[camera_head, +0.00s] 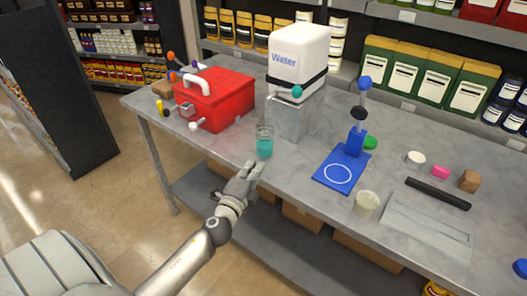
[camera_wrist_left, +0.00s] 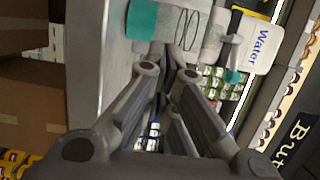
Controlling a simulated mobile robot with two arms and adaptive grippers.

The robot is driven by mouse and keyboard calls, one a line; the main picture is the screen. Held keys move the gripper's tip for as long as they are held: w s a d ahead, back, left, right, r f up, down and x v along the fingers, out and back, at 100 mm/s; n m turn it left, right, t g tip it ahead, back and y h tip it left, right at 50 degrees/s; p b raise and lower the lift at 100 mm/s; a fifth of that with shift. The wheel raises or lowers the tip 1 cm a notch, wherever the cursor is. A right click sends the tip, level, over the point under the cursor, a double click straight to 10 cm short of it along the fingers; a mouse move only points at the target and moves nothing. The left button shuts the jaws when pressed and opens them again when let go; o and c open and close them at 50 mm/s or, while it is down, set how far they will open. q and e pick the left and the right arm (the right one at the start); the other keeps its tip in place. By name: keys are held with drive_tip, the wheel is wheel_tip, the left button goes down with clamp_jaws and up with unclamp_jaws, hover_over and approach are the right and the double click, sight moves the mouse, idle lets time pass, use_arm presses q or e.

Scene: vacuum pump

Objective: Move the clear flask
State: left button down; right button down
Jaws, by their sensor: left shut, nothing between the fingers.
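The clear flask (camera_head: 265,141) holds teal liquid and stands upright near the front edge of the grey table, before the water dispenser. It also shows in the left wrist view (camera_wrist_left: 172,22), lying sideways in the picture just past the fingertips. My left gripper (camera_head: 252,168) is at the table's front edge, just in front of and below the flask. Its fingers (camera_wrist_left: 168,62) are shut with nothing between them. I cannot tell whether the fingertips touch the flask. My right gripper is not in view.
A white water dispenser (camera_head: 299,52) on a grey stand is behind the flask. A red cooler box (camera_head: 218,98) is to its left. A blue pump stand (camera_head: 343,168) and a pale cup (camera_head: 367,203) are to its right. Cardboard boxes (camera_head: 302,216) sit under the table.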

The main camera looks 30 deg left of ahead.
sight(266, 148)
use_arm(q)
drive_tip(key=w, duration=0.3)
drive_tip(key=w+a+p, duration=0.1)
drive_tip(key=w, duration=0.2)
drive_tip(key=shift+w+a, duration=0.15)
drive_tip(key=shift+w, duration=0.25)
drive_tip(key=shift+w+a+b, duration=0.15)
drive_tip(key=shift+w+b, duration=0.1)
drive_tip(key=shift+w, duration=0.6)
drive_tip(key=shift+w+a+b, duration=0.15)
drive_tip(key=shift+w+b, duration=0.1)
drive_tip(key=shift+w, duration=0.6)
drive_tip(key=shift+s, duration=0.1)
